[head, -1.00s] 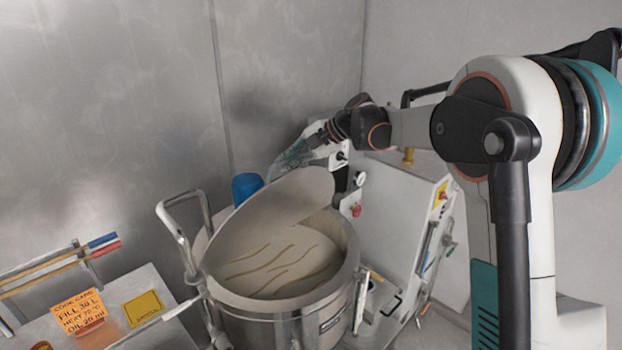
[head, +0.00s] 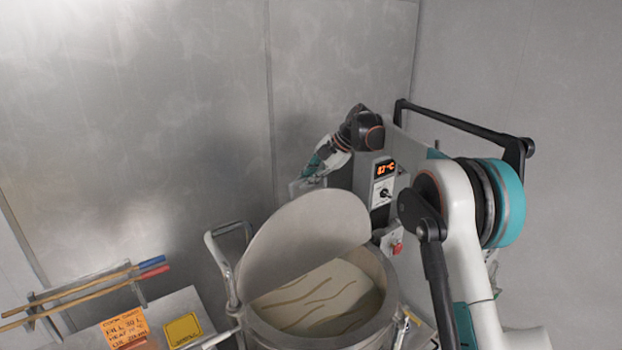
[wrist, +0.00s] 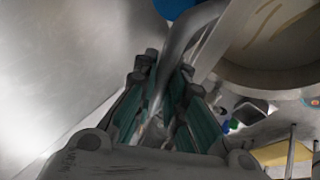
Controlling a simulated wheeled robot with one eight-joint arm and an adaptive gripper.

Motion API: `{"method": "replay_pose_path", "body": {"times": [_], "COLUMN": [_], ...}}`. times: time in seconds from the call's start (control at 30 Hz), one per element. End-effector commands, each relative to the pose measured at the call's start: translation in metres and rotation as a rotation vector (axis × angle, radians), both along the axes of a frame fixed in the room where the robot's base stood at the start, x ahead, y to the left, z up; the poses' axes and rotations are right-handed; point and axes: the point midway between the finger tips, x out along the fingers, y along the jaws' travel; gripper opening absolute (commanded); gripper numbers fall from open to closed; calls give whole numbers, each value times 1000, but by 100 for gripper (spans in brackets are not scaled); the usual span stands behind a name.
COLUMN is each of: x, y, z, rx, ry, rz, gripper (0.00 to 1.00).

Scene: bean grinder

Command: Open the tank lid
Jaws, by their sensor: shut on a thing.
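The round grey tank lid (head: 308,232) stands tilted up over the steel tank (head: 310,338), with its far edge raised. The opening shows a pale content with wavy brown streaks. My gripper (head: 312,172) is behind the lid's upper edge in the head view. In the wrist view my teal-fingered gripper (wrist: 165,80) is shut on a grey tubular handle (wrist: 192,30), which runs between the fingers. I take it to be the lid's handle. Its joint to the lid is hidden in the head view.
A tubular side handle (head: 222,265) stands left of the tank. A control post with a lit display (head: 385,170) and red button (head: 397,248) stands behind right. An orange card (head: 125,328), yellow card (head: 183,330) and rack of rods (head: 90,290) are at left. Walls are close behind.

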Motion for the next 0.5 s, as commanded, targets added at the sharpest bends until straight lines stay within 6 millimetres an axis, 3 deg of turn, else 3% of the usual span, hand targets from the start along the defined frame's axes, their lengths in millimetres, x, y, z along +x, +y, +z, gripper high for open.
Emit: {"method": "replay_pose_path", "body": {"times": [0.43,0.5], "x": [1,1], "y": [0,0], "z": [-1,-1], "rx": [-4,-4], "ry": [5,5], "rz": [0,0], "gripper": [0,22]}}
